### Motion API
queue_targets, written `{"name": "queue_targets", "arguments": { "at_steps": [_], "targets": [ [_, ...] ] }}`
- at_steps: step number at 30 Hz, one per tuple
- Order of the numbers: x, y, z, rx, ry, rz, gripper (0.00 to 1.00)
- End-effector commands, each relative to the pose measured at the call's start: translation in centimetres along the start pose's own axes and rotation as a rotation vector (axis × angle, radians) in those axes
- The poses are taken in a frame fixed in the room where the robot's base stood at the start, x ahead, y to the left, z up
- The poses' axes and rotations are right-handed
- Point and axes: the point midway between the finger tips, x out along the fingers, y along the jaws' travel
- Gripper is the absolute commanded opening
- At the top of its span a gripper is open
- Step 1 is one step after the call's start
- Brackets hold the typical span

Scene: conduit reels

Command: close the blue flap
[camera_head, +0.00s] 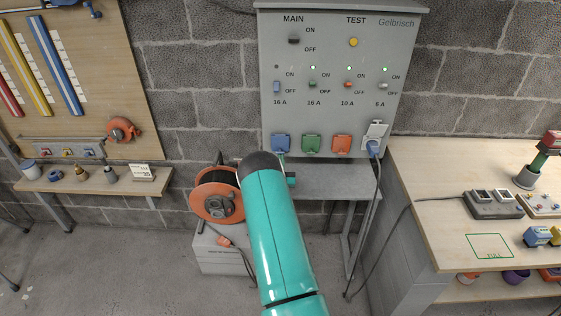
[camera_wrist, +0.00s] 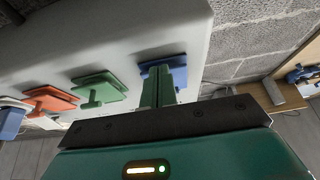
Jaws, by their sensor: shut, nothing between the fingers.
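The blue flap (camera_head: 281,142) is at the left end of the row of socket flaps along the bottom of the grey panel (camera_head: 325,95). It looks down over its socket, much like the green and orange flaps; I cannot tell whether it is fully shut. In the wrist view the blue flap (camera_wrist: 178,73) lies just beyond my gripper (camera_wrist: 158,75). The green fingers are together and empty, and they hide part of the flap. They overlap it in the picture, and contact cannot be made out. In the head view my arm ends just below the flap.
Right of it are a green flap (camera_head: 311,144), an orange flap (camera_head: 342,145) and a raised grey flap (camera_head: 377,130) with a blue plug (camera_head: 373,148) and cable. A grey shelf (camera_head: 335,182) is below. An orange reel (camera_head: 217,195) stands left of my arm, a workbench (camera_head: 430,240) right.

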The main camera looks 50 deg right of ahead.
Motion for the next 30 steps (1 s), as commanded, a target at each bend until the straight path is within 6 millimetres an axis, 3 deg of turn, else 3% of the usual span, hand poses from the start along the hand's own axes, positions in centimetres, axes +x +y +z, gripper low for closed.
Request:
{"name": "queue_targets", "arguments": {
  "at_steps": [12,17,30],
  "targets": [
    [0.0,0.0,0.0,0.000,0.003,0.000,0.00],
    [-0.9,0.0,0.0,0.000,0.002,0.000,0.00],
    [-10.0,-0.1,0.1,0.000,-0.002,-0.001,0.00]
  ]
}}
